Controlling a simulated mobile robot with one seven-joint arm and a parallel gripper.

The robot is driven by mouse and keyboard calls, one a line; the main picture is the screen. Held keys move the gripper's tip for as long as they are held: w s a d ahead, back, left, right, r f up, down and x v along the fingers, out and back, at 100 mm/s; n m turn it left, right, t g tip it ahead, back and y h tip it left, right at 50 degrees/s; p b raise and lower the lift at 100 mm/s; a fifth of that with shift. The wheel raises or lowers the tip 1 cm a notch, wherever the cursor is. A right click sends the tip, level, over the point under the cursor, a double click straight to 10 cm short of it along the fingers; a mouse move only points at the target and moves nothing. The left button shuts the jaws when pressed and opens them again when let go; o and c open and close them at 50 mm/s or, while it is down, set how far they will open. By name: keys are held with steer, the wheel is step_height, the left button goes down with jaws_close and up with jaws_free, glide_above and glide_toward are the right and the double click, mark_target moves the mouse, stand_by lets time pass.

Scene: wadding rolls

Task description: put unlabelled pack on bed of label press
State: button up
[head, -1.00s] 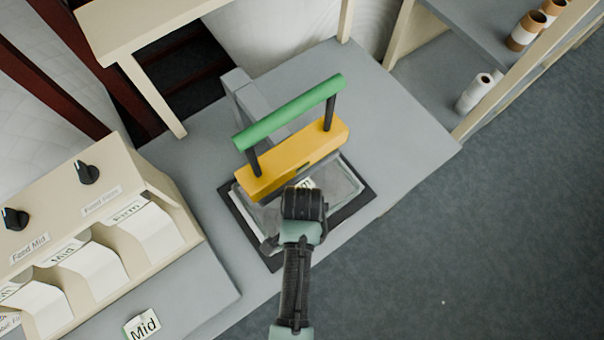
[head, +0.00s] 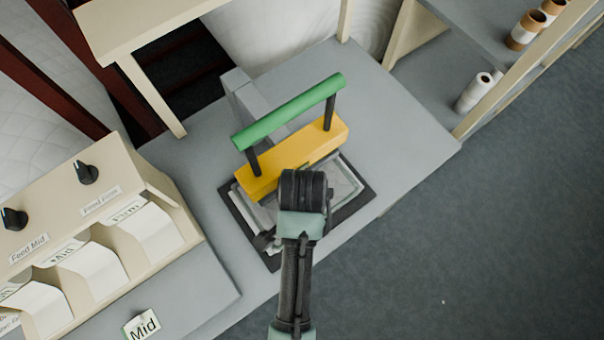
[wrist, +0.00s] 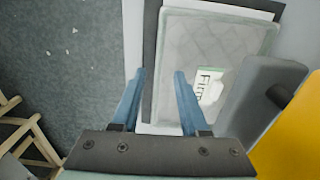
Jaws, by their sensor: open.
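The label press has a yellow head (head: 290,160) with a green handle (head: 288,112). Its dark-edged bed (head: 232,213) lies below, with a white sheet or plate inside the edge. A pale grey, see-through pack (wrist: 215,45) lies flat on the bed, and part of it shows in the head view (head: 345,183). A white and green label (wrist: 208,84), partly readable as "Firm", shows on the pack. My gripper (wrist: 160,74) is open and empty, its blue fingers over one side of the pack. In the head view my wrist hides the fingertips and the label.
A cream label dispenser (head: 95,215) with knobs and slots stands at the left. A loose "Mid" label (head: 142,325) lies in front. A side shelf (head: 440,75) holds several rolls. The grey bench (head: 390,110) is clear right of the press.

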steer(key=shift+r, duration=2.35)
